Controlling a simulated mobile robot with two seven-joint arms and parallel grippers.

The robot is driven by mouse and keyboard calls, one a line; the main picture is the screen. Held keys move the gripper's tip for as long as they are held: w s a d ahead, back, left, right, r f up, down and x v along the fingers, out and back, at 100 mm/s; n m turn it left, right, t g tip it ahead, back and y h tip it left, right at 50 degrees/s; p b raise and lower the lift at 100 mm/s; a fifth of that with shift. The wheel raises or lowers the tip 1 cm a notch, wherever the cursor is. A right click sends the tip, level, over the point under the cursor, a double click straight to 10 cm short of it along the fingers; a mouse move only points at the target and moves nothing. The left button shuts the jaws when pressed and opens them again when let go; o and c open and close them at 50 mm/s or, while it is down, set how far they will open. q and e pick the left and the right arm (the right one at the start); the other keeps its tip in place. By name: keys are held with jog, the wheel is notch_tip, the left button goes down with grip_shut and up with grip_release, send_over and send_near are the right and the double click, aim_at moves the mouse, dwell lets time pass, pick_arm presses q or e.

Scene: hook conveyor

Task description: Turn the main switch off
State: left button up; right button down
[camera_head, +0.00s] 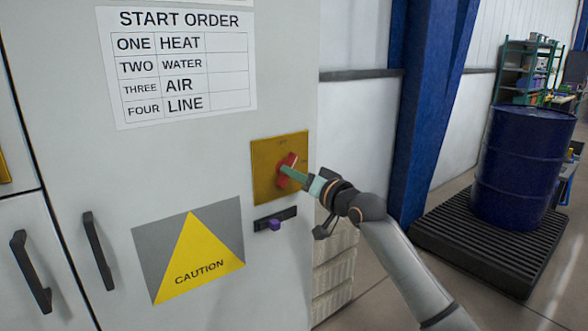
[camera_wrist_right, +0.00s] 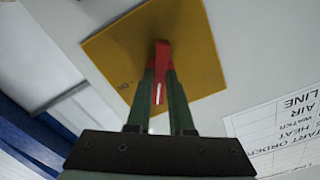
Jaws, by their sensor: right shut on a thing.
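The main switch is a red handle (camera_head: 287,163) on a yellow plate (camera_head: 266,185) fixed to the grey cabinet front. In the right wrist view the red handle (camera_wrist_right: 162,62) stands out from the yellow plate (camera_wrist_right: 205,62). My right gripper (camera_head: 291,173) comes in from the right and is shut on the red handle. In the wrist view its two green fingers (camera_wrist_right: 162,85) lie on either side of the handle. My left gripper is not in view.
Below the plate is a small purple slider (camera_head: 274,224) on a dark strip. A caution sign (camera_head: 190,250) and a start order sheet (camera_head: 180,65) are on the cabinet. Black door handles (camera_head: 98,250) stick out at left. A blue drum (camera_head: 520,165) stands on a black pallet at right.

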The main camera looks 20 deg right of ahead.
jog(key=n+p, duration=0.2)
jog(key=n, duration=0.4)
jog(key=shift+r, duration=0.15)
jog(key=shift+n, duration=0.4)
jog(key=c, duration=0.8)
grip_release()
jog(key=b+v, duration=0.2)
jog(key=v, duration=1)
jog(key=shift+s, duration=0.25)
jog(key=shift+d, duration=0.1)
